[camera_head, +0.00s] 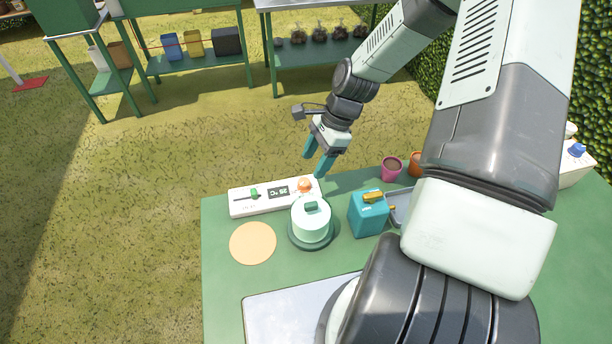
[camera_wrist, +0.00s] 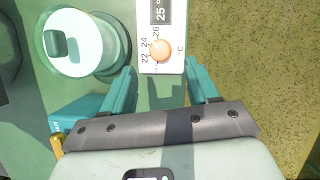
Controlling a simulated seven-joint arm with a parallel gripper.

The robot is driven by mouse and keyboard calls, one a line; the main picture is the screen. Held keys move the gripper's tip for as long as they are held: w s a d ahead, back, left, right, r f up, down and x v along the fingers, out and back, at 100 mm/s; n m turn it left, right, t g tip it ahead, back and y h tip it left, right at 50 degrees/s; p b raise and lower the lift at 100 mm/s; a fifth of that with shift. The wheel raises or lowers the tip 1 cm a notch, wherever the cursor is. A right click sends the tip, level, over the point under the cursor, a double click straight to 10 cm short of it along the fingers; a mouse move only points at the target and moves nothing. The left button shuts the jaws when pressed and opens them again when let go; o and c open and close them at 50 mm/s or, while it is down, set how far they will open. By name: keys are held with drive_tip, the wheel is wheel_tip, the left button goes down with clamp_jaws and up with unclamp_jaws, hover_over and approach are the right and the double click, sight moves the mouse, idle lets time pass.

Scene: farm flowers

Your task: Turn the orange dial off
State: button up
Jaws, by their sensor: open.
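The orange dial (camera_head: 304,185) sits at the right end of a white control panel (camera_head: 240,207) with a small dark display and a green slider. In the wrist view the orange dial (camera_wrist: 159,50) lies between the marks 22, 24 and 26, below a display reading 25 °. My gripper (camera_head: 319,168) is open and empty, above and just beside the panel's right end. In the wrist view its teal fingers (camera_wrist: 160,80) are spread to either side of the panel's end, with the dial ahead of the fingertips and apart from them.
A white lidded pot (camera_head: 312,226) stands on a dark round base close to the panel. A teal box with a yellow part (camera_head: 368,213) and a pink pot (camera_head: 391,168) stand to the right. An orange round mat (camera_head: 253,243) lies left on the green table (camera_head: 222,290).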

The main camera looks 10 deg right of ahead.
sight(304, 181)
drive_tip(key=x, duration=0.6)
drive_tip(key=shift+a+f, duration=0.1)
drive_tip(key=shift+f, duration=0.2)
drive_tip(key=c, duration=1)
